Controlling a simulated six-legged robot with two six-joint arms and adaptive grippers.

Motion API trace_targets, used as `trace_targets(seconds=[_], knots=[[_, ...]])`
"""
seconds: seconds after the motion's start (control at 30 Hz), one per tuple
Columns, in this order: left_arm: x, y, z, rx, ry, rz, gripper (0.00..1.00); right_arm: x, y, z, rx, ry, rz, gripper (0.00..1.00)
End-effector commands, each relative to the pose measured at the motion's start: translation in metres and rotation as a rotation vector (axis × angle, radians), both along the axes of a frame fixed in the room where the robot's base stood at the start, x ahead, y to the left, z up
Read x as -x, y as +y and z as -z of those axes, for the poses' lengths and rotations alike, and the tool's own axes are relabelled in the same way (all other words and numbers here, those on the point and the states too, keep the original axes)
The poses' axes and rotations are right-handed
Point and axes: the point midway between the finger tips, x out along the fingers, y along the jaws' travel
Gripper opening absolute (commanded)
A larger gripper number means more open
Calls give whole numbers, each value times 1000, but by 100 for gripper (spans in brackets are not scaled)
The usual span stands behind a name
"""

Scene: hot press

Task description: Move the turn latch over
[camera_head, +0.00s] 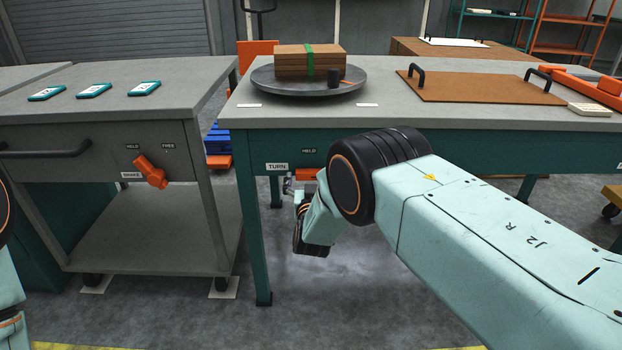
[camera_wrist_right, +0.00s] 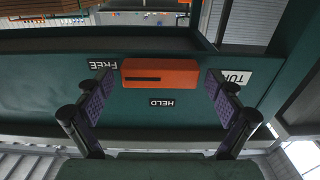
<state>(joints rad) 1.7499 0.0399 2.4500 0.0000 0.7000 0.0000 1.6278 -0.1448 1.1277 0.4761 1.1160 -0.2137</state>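The turn latch is an orange bar (camera_head: 307,174) on the dark green front of the right table, under a "HELD" label and right of a "TURN" label. The right wrist view shows it upside down: the latch (camera_wrist_right: 160,73) lies level, with a dark slot, its left end close to the "FREE" label (camera_wrist_right: 103,65) and "HELD" (camera_wrist_right: 160,102) beside its long edge. My right gripper (camera_wrist_right: 161,90) is open, one finger off each end of the latch, with gaps. In the head view my right gripper (camera_head: 296,187) is partly hidden by my wrist. My left gripper is not in view.
On the right table (camera_head: 430,118) a round turntable (camera_head: 265,82) carries a strapped brown stack (camera_head: 295,62). A brown board with black handles (camera_head: 470,90) lies right of it. A cart (camera_head: 60,115) with an orange brake handle (camera_head: 151,172) stands left. Floor shows between them.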

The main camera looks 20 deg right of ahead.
Motion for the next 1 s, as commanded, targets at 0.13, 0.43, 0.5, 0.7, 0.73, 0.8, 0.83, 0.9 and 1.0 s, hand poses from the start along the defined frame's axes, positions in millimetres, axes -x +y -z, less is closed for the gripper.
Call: trace_targets(seconds=[0.13,0.43,0.5,0.7,0.73,0.8,0.83,0.9,1.0], knots=[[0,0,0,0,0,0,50,0,0,0,0,0,0,76],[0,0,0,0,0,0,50,0,0,0,0,0,0,51],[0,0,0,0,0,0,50,0,0,0,0,0,0,45],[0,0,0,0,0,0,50,0,0,1,14,4,0,45],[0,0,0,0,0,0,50,0,0,0,21,6,0,45],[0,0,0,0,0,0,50,0,0,0,41,12,0,45],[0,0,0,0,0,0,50,0,0,0,54,15,0,45],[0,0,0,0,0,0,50,0,0,0,88,26,0,45],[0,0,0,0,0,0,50,1,0,0,154,45,0,45]])
